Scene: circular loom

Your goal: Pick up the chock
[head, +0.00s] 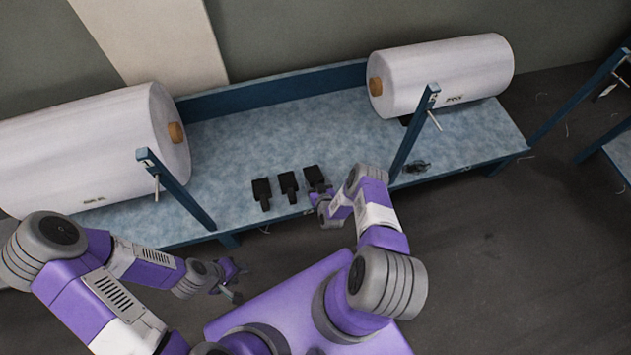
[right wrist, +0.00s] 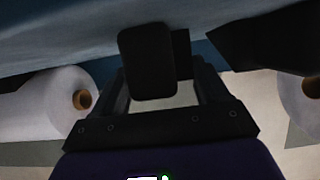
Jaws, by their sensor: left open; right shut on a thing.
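Three black chocks stand in a row near the front edge of the blue table: the left one (head: 262,192), the middle one (head: 289,185) and the right one (head: 314,176). My right gripper (head: 317,195) is at the right chock. In the right wrist view, a dark block (right wrist: 148,62), which I take to be this chock, sits between the fingers, and the gripper is shut on it. I cannot tell whether it is clear of the table. My left gripper (head: 232,283) is open and empty, in front of the table and away from the chocks.
The blue table (head: 240,140) carries a large white roll (head: 90,145) at left and another (head: 445,75) at right. Blue posts stand at the left (head: 175,188) and right (head: 413,135). A small dark item (head: 417,167) lies beside the right post. The table middle is clear.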

